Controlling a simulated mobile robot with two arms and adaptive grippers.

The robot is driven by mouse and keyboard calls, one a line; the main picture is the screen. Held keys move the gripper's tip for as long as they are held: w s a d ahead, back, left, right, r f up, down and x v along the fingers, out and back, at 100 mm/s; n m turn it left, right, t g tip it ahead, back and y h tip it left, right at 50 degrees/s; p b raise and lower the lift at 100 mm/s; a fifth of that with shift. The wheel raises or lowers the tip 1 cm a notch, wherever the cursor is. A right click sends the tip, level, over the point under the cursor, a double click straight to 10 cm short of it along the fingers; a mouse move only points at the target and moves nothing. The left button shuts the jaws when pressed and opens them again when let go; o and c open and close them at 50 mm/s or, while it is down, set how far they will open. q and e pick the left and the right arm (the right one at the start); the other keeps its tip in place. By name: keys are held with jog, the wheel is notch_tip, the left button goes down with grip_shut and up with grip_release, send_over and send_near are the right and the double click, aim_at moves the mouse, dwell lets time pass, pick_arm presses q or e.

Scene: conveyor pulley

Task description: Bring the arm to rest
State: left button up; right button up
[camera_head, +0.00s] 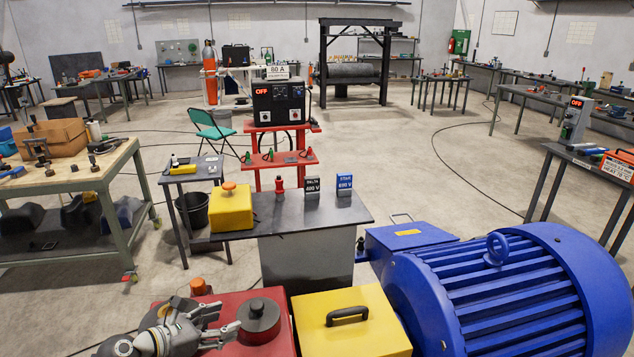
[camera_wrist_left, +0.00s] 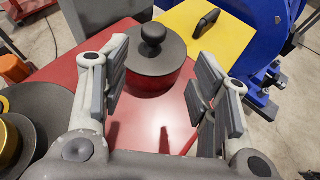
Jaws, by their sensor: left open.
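My left gripper (camera_head: 224,318) comes in at the bottom left of the head view, over a red surface (camera_head: 278,341). It is open and empty. In the left wrist view its two padded fingers stand wide apart (camera_wrist_left: 162,80). A dark round lid with a knob (camera_head: 258,316) stands on the red surface, just beyond the fingers. It also shows in the left wrist view (camera_wrist_left: 153,62), with a red side below the dark top. The lid appears clear of both fingers. My right arm and gripper are not in view.
A yellow cover with a black handle (camera_head: 348,325) lies right of the red surface. A big blue motor (camera_head: 500,295) fills the lower right. A grey table (camera_head: 285,212) with a yellow box and two signs stands ahead. A workbench (camera_head: 90,180) stands at left. Open floor lies beyond.

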pick_arm(q)
jog(key=s+d+f+m+g+y, duration=0.2)
jog(key=s+d+f+m+g, duration=0.15)
jog(key=s+m, duration=0.5)
jog(key=s+d+f+m+g+y, duration=0.25)
jog(key=s+f+m, duration=0.25)
jog(key=s+m, duration=0.35)
jog(key=s+r+m+g+y, duration=0.1)
jog(key=s+r+m+y, duration=0.2)
jog(key=s+m, duration=1.05)
jog(key=s+f+g+b, duration=0.1)
jog(key=s+f+b, duration=0.15)
jog(key=f, duration=1.35)
jog(key=s+f+b, duration=0.1)
jog(key=f+b, duration=0.2)
jog(key=f, duration=1.4)
jog(key=s+a+f+b, duration=0.1)
jog(key=s+f, duration=0.7)
jog(key=f, duration=0.1)
jog(key=s+a+f+g+b, duration=0.1)
jog(key=s+a+f+b, duration=0.1)
jog(key=s+f, duration=0.6)
jog(key=shift+s+a+f+g, duration=0.3)
jog(key=shift+s+f, duration=0.1)
jog(key=shift+f, duration=0.4)
jog(key=shift+y, duration=0.25)
